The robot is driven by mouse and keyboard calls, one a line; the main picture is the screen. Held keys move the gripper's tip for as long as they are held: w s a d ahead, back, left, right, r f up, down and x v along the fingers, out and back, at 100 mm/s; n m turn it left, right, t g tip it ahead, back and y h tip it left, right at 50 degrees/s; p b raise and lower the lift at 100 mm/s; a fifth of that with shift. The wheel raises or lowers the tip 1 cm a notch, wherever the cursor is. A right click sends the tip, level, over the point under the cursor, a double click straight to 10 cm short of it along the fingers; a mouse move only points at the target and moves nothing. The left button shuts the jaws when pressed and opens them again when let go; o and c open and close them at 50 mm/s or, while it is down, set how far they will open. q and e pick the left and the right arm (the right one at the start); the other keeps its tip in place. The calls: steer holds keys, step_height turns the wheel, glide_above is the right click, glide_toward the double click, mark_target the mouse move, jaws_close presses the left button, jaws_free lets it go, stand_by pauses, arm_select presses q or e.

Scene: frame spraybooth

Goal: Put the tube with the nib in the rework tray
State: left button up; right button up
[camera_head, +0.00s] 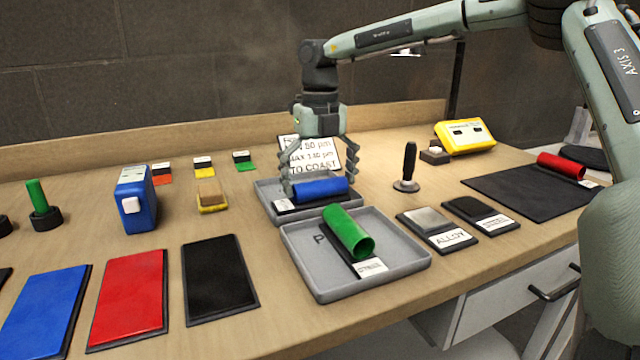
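My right gripper (320,182) hangs fingers down over the rear grey tray (264,192), its fingers spread wide near the two ends of a blue tube (321,190). I cannot tell whether they touch it. The blue tube lies in that tray beside a small white label. A green tube (348,232) lies in the front grey tray (412,262), on a dark strip with a white label; a letter P shows on the tray floor. A red tube (562,166) lies on the black mat (510,192) at right. No nib can be made out on any tube. My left gripper is out of view.
A sign (308,155) stands behind the rear tray. An upright black-handled tool (407,168), alloy plate (432,222) and yellow device (465,136) are to the right. A blue device (136,200) and coloured panels (128,295) are left.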

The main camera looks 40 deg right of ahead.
mark_target(320, 181)
step_height(320, 181, up, 12)
steer(key=shift+r, duration=0.15)
stand_by(0.5)
